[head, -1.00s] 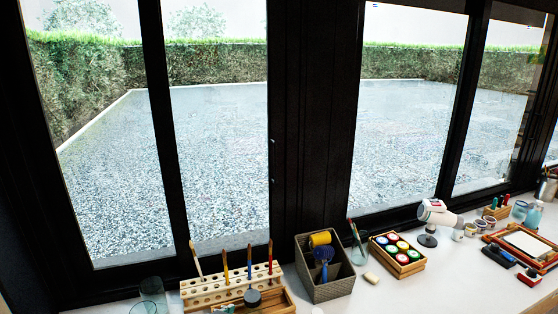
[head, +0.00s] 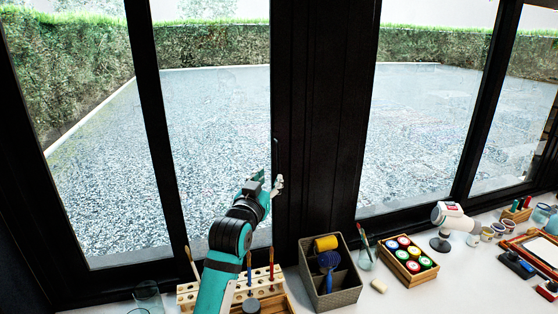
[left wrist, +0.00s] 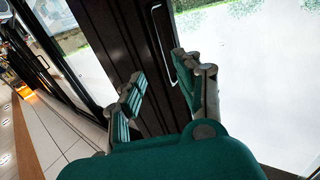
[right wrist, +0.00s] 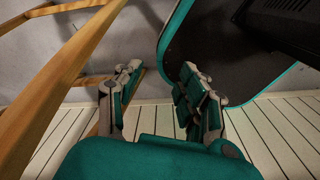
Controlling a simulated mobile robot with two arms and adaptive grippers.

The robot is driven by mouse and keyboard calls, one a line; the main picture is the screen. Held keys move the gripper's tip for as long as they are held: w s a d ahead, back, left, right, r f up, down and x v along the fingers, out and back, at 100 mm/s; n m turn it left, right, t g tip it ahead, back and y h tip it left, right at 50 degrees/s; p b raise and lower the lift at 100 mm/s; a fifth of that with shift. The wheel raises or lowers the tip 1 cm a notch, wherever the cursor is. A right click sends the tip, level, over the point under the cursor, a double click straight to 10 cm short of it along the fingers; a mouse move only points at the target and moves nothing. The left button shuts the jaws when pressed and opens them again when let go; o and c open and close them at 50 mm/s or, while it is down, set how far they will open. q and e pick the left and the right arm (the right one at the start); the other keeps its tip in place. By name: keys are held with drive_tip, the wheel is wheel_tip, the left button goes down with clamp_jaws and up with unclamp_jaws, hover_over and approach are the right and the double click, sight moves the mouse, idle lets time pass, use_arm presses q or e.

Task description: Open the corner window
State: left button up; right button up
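The corner window (head: 205,130) has dark frames and glass looking onto gravel; no gap shows at its edge. Its slim upright pull handle (head: 275,152) is on the dark frame beside the glass. The handle also shows in the left wrist view (left wrist: 164,42), just ahead of the fingers. My left gripper (head: 278,184) is raised in front of the frame, close to the handle's lower end. In the left wrist view the left gripper (left wrist: 160,92) has its fingers apart with nothing between them. My right gripper (right wrist: 160,82) is open and empty, low over a slatted floor.
The white counter (head: 390,295) below the window holds a brush rack (head: 190,297), a grey caddy (head: 340,292), a jar (head: 366,257), a wooden box of paints (head: 404,278) and a white device (head: 450,215). Wooden legs (right wrist: 75,50) stand near my right gripper.

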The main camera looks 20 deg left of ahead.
sight(278, 167)
use_arm(q)
drive_tip(key=w+p, duration=0.2)
drive_tip(key=w, duration=0.6)
drive_tip(key=shift+w, duration=0.8)
drive_tip(key=shift+s, duration=0.1)
use_arm(e)
drive_tip(key=w+r, duration=0.2)
drive_tip(key=r, duration=0.1)
drive_tip(key=shift+d, duration=0.1)
use_arm(q)
drive_tip(key=c, duration=0.7)
drive_tip(key=shift+f, duration=0.1)
use_arm(e)
drive_tip(key=shift+w, duration=0.15)
